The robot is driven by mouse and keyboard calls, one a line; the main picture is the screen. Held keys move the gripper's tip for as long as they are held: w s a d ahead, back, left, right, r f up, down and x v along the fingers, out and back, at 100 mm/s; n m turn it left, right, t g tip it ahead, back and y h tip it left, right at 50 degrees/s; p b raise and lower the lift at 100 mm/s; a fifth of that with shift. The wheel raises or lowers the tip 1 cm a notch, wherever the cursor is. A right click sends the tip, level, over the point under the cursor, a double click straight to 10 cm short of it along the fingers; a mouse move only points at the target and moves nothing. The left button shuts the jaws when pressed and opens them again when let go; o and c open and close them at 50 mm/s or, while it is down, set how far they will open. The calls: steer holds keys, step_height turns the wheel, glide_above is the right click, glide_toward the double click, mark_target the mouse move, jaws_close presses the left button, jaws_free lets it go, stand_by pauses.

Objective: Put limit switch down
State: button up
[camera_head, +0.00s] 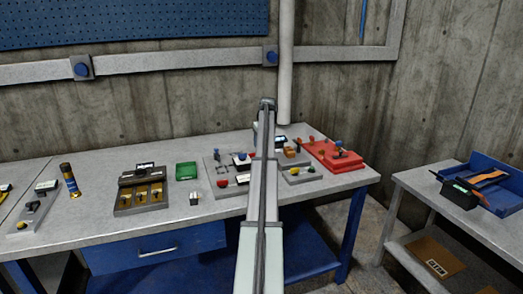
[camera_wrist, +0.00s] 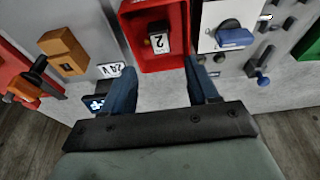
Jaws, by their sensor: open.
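A small white-and-black piece marked 2 (camera_wrist: 157,42), which looks like the limit switch, sits inside a red open-topped tray (camera_wrist: 178,62) in the wrist view. My gripper (camera_wrist: 161,78) is open, its two dark blue fingers apart near the tray's lower edge. The fingers do not touch the piece as far as I can see, and nothing shows between them. In the head view my arm covers this part of the bench, so the tray and the gripper's tips are hidden there.
An orange block (camera_wrist: 63,50) stands left of the tray, and a white panel with a blue knob (camera_wrist: 234,36) stands right. In the head view, a red board (camera_head: 335,160) lies at the bench's right end and a green box (camera_head: 186,171) left of my arm.

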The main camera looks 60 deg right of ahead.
steer(key=shift+v, duration=1.05)
